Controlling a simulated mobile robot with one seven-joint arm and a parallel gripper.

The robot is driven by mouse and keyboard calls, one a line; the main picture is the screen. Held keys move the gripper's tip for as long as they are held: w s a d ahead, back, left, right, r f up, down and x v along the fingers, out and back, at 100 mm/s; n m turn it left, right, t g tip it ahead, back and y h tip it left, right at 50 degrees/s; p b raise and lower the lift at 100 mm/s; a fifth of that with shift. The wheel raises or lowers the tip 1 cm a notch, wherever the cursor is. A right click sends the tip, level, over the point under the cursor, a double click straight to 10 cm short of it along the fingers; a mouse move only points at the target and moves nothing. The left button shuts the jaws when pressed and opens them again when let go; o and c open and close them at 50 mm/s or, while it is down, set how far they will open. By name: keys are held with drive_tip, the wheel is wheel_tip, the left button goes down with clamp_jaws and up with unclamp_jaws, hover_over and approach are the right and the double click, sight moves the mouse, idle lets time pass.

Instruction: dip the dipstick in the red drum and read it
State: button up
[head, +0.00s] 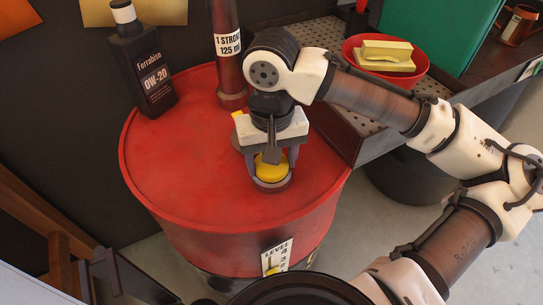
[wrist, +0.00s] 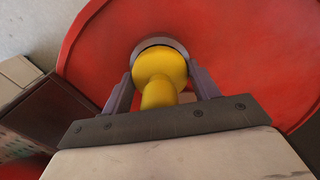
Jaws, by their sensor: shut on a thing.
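The red drum (head: 190,190) stands upright at the centre of the head view, and its red top (wrist: 240,60) fills much of the wrist view. My gripper (head: 270,170) points down over the front right of the drum top. It is shut on the yellow grip of the dipstick (head: 270,170), which also shows between the fingers in the wrist view (wrist: 160,72). The yellow grip sits at a dark round collar (head: 271,186) on the drum top. The rod below the grip is hidden, so I cannot tell how deep it is. A "LEVEL" scale card (head: 279,255) is on the drum's front side.
A black OW-20 bottle (head: 143,65) and a dark red pump tube (head: 228,60) stand on the drum top. To the right is a perforated bench (head: 318,35) with a red bowl (head: 350,53) holding yellow sponges (head: 386,52). The drum top's left front is clear.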

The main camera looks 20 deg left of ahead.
drive_tip(key=shift+f, duration=0.25)
idle(0.4)
idle(0.9)
wheel_tip(320, 180, up, 15)
drive_tip(key=p, duration=1.4)
drive_tip(key=shift+f, duration=0.2)
wheel_tip(320, 180, up, 22)
drive_tip(key=p, duration=0.1)
drive_tip(key=shift+f, duration=0.1)
idle(0.3)
